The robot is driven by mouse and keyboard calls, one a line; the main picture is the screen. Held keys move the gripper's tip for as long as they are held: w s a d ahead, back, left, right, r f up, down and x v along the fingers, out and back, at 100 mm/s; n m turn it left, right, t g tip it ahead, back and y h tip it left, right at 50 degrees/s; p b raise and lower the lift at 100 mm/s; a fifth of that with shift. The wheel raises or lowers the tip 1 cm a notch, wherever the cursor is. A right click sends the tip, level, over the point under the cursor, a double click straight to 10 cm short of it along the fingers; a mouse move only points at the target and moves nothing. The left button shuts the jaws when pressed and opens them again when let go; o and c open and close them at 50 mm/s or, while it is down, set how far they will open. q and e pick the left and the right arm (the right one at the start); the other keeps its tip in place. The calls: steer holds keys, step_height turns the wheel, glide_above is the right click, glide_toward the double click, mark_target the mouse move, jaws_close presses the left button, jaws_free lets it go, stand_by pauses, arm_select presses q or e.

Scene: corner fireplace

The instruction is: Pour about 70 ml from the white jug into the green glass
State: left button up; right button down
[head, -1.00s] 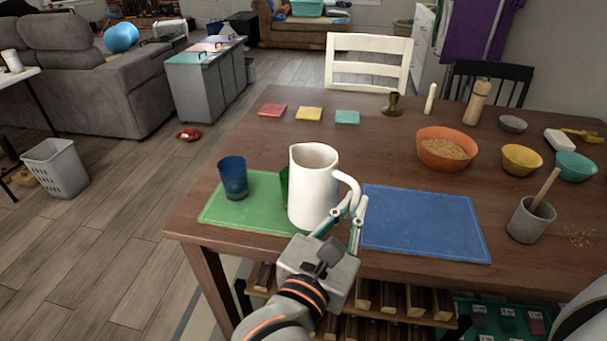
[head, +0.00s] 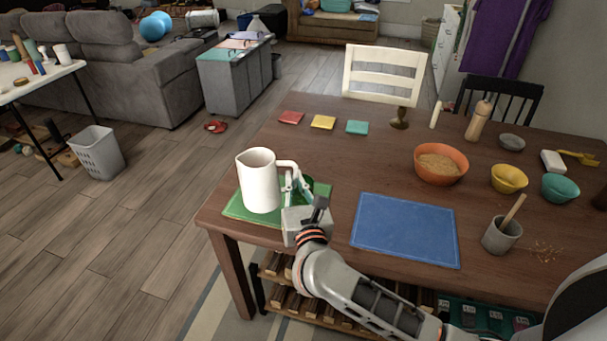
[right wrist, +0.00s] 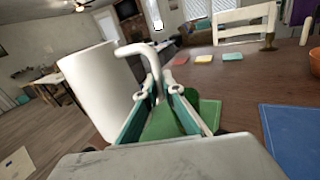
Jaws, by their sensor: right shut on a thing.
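The white jug (head: 259,184) is roughly upright at the left part of the green mat (head: 236,211); I cannot tell whether its base touches the mat. My right gripper (head: 291,184) is shut on its handle, on the jug's right side. The right wrist view shows the jug (right wrist: 100,88) at left, its handle between the fingers. A dark green shape behind the gripper, seemingly the green glass (head: 309,182), is mostly hidden. The liquid inside the jug is not visible. My left gripper is out of view.
A blue mat (head: 405,230) lies bare to the right. An orange bowl (head: 441,165), yellow bowl (head: 509,178), teal bowl (head: 560,188) and grey cup (head: 502,236) stand further right. The blue glass is hidden now. The table's left edge is close to the jug.

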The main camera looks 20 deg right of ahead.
mark_target(302, 195)
steer(key=shift+w+f+n+y+p, duration=0.3)
steer(key=shift+f+n+y+p, duration=0.15)
steer(key=shift+f+y, duration=0.3)
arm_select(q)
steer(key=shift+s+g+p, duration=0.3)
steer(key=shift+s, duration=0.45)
arm_select(e)
steer(key=shift+w+f+y, duration=0.1)
steer(key=shift+f+y, duration=0.25)
steer(key=shift+f, duration=0.45)
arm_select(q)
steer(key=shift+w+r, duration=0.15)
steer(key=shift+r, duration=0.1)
